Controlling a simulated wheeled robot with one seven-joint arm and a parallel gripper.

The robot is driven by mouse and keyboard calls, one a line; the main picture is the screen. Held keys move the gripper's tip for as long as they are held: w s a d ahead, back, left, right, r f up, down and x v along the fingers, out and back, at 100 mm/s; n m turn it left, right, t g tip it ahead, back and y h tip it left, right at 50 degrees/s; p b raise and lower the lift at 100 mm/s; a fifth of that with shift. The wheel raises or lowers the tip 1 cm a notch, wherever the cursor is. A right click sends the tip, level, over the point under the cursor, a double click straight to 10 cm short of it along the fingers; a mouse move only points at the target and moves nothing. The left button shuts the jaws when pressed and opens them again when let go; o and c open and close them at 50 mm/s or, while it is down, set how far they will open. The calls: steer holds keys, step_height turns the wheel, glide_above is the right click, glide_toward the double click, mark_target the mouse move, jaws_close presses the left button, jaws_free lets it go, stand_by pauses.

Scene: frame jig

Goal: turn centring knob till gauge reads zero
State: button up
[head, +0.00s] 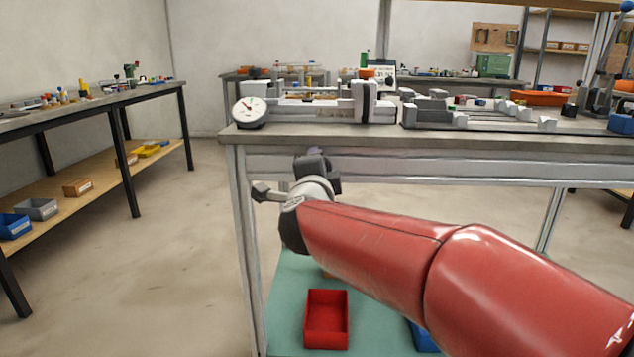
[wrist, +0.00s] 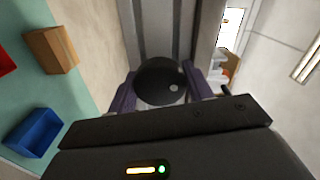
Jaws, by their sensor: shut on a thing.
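The gauge (head: 250,111) is a round white dial with a dark rim at the left front corner of the bench top. Its small reddish needle appears to point to the upper left; the scale is too small to read. In the wrist view the centring knob (wrist: 158,76) is a round black knob with a pale dot near its lower right edge. My gripper (wrist: 161,91) is shut on the knob, with one purplish finger on either side. In the head view my gripper (head: 314,165) is just below the bench's front edge, and I cannot make out the knob there.
The bench (head: 330,141) carries a white-and-grey jig (head: 366,102) beside the gauge and more fixtures to the right. A red bin (head: 326,318) sits on the green lower shelf. A blue bin (wrist: 35,132) and a brown box (wrist: 52,50) show in the wrist view. Open floor lies left.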

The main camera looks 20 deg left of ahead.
steer(key=m+b, duration=0.1)
steer(key=m, duration=0.1)
steer(key=m+b, duration=0.2)
steer(key=shift+f+m, duration=0.2)
steer(key=shift+m, duration=0.1)
steer(key=shift+m+b, duration=0.85)
steer(key=shift+m, duration=0.75)
steer(key=shift+r, duration=0.1)
steer(key=o, duration=0.7)
